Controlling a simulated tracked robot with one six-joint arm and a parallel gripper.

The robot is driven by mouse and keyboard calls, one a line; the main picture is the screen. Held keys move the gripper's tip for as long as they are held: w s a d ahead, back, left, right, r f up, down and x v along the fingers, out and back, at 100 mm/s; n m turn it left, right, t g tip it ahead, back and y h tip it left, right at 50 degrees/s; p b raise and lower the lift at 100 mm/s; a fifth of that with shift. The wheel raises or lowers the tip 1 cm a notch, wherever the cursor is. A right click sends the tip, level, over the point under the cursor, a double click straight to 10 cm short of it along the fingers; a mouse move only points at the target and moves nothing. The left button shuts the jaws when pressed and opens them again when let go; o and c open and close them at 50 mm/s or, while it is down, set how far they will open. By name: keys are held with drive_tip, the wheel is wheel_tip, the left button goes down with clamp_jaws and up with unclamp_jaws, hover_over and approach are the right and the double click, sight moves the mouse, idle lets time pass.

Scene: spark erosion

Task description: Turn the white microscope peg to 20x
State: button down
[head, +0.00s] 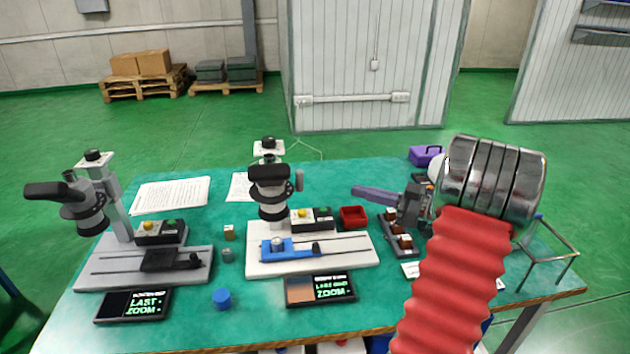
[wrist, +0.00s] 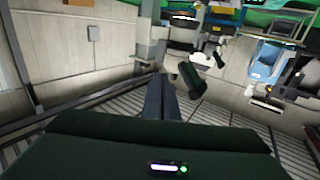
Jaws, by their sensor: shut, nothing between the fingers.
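The white microscope (head: 272,190) stands at the middle of the table on a white base (head: 350,262), with a dark head on top. A small grey peg (head: 299,181) sticks up at the right side of its head; its zoom setting is too small to read. My gripper (head: 356,190) is right of the microscope, at about the height of its head, with its fingers pointing left and apart from the peg. The wrist view shows its dark fingers (wrist: 160,92) together with nothing between them. A dark rounded part (wrist: 192,80) lies just beyond them; I cannot tell what it is.
A grey-based microscope (head: 85,200) stands at the left. A screen (head: 320,290) with green "ZOOM" text lies before the white base. Papers (head: 170,194) lie at the back left.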

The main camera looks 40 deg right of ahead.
drive_tip(key=shift+w, duration=0.15)
drive_tip(key=x, duration=1.3)
drive_tip(key=shift+w+a, duration=0.2)
drive_tip(key=shift+w, duration=0.2)
drive_tip(key=shift+w+a, duration=0.1)
